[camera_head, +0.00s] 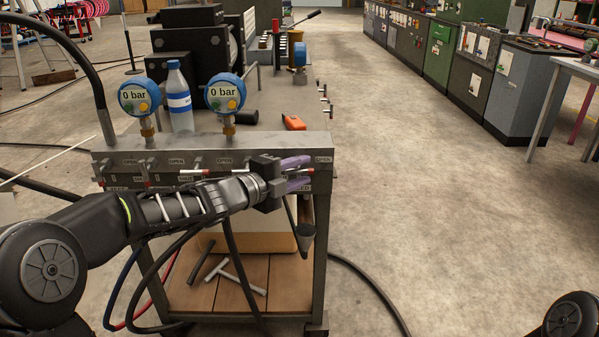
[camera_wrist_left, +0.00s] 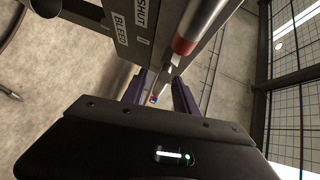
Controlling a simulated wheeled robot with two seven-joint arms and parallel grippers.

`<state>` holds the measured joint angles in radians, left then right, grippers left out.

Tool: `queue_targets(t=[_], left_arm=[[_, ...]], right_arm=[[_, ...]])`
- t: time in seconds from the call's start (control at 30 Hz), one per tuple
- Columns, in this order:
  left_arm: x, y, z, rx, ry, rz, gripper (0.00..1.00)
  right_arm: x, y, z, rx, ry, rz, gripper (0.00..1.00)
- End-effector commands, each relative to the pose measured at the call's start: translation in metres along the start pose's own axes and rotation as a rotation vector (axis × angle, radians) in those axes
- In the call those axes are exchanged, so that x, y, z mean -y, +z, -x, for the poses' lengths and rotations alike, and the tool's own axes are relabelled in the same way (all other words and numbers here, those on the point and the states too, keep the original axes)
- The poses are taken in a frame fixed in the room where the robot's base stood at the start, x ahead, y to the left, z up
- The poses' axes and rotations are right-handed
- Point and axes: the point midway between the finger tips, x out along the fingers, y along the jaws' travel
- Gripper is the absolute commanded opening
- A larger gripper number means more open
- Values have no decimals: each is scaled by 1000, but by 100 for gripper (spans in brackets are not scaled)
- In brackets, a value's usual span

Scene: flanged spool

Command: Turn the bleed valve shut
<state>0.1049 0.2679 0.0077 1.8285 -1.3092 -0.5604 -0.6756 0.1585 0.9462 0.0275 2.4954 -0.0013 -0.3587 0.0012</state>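The bleed valve's lever, silver with a red part, shows in the left wrist view (camera_wrist_left: 187,43) beside a plate marked SHUT and BLEED (camera_wrist_left: 128,24). My left gripper (camera_head: 298,173) is at the right end of the grey valve panel (camera_head: 160,160) in the head view. Its two purple fingers are spread, one above and one below the lever. In the left wrist view the fingers (camera_wrist_left: 160,92) stand apart, with the lever's end between them; I cannot tell whether they touch it. The gripper hides the valve's base in the head view. My right gripper is out of view.
Two blue gauges (camera_head: 140,96) (camera_head: 225,93) read 0 bar above the panel. A water bottle (camera_head: 180,100) and an orange tool (camera_head: 293,122) are on the bench top behind it. Other small levers line the panel to the left. Hoses hang in front; floor is clear to the right.

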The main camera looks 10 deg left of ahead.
Motion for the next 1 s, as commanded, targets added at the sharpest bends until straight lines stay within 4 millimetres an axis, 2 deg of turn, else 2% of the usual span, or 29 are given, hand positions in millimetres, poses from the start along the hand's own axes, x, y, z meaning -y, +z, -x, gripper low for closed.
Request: queue_targets(t=[0.07, 0.43, 1.0], left_arm=[[0, 0, 0, 0, 0, 0, 31], [-1, 0, 0, 0, 1, 1, 1], [-2, 0, 0, 3, 18, -9, 0]], right_arm=[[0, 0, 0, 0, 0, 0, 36], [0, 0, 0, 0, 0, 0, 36], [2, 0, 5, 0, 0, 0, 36]])
